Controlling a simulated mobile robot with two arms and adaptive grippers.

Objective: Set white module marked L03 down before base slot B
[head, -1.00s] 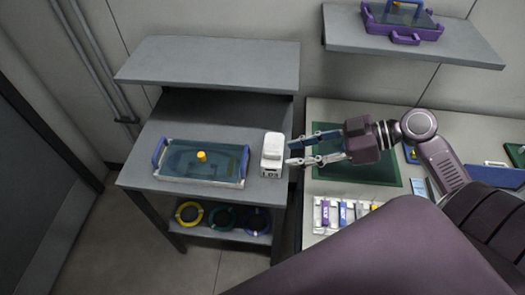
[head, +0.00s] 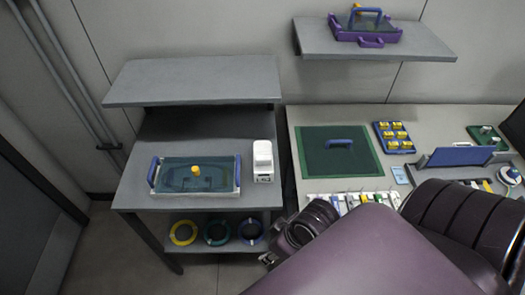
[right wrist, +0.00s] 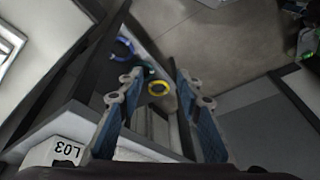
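The white module (head: 263,158) marked L03 stands upright on the grey bench at left, right of the tray. Its L03 label also shows at the lower left of the right wrist view (right wrist: 66,150). My right gripper (right wrist: 158,82) is open, with nothing between its fingers, and apart from the module. In the head view my right arm hides most of that gripper, in front of the bench. My left gripper is in neither view. I cannot make out a slot marked B.
A tray with blue handles and a yellow knob (head: 195,170) lies left of the module. A raised shelf (head: 195,80) overhangs the bench's back. Coloured rings (head: 217,232) lie on the lower shelf.

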